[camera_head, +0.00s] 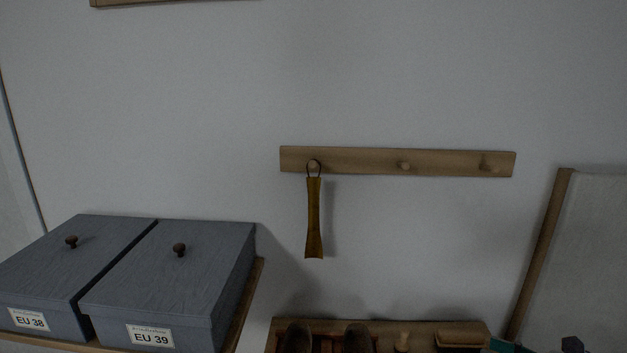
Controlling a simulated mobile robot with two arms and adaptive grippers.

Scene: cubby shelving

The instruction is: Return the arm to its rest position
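A brown shoehorn (314,218) hangs by a loop from the left peg of a wooden peg rail (362,161) on the wall. It hangs nearly straight down, with no gripper touching it. My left arm and gripper are not in view. A small dark part (572,344) and a teal and dark part (505,346) show at the bottom right edge. They may belong to my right gripper, but they are cut off, so I cannot tell whether it is open or shut.
Two grey lidded boxes, EU 38 (38,275) and EU 39 (178,280), sit on a wooden shelf at left. Shoes (357,338) and a brush (459,338) lie at the bottom. A wood-framed panel (580,255) leans at right. The wall before the rail is clear.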

